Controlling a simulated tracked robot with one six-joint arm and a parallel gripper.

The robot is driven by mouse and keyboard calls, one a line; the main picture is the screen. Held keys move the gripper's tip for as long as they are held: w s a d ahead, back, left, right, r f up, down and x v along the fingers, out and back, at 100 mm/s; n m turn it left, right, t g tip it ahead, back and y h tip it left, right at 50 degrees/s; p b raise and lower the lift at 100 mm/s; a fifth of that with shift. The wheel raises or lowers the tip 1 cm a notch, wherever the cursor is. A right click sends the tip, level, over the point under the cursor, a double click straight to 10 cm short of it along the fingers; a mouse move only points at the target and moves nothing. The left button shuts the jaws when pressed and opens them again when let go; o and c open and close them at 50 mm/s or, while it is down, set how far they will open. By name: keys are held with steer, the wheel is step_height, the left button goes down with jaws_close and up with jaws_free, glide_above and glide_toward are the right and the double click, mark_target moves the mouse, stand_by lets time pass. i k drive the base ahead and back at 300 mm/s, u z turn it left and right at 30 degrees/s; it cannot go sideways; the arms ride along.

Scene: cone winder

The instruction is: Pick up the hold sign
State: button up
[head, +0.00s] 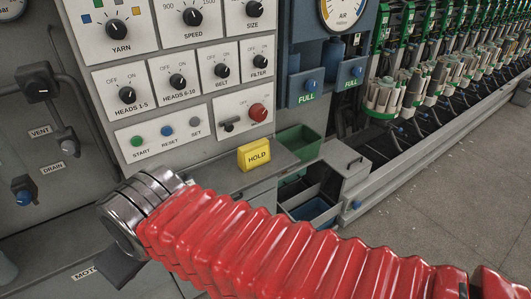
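The hold sign (254,154) is a small yellow block marked HOLD. It stands upright on a narrow grey ledge (222,170) below the control panel, near the middle of the head view. My arm, in a red ribbed sleeve, crosses the lower part of the view and ends at a metal joint to the left of the sign. The fingers of my gripper cannot be made out. A dark piece below the metal joint may be part of it. My arm passes below and in front of the sign in the picture, and no contact with the sign shows.
The control panel (182,70) with knobs and buttons rises behind the ledge. A red button (258,112) sits above the sign. Valves and pipes (38,88) stand at the left. Open floor (450,215) lies right.

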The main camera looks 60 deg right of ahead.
mark_target(251, 155)
steer(key=z, duration=1.75)
steer(key=k, duration=0.65)
steer(key=u, duration=0.55)
steer(key=i, duration=0.95)
steer(key=u, duration=0.35)
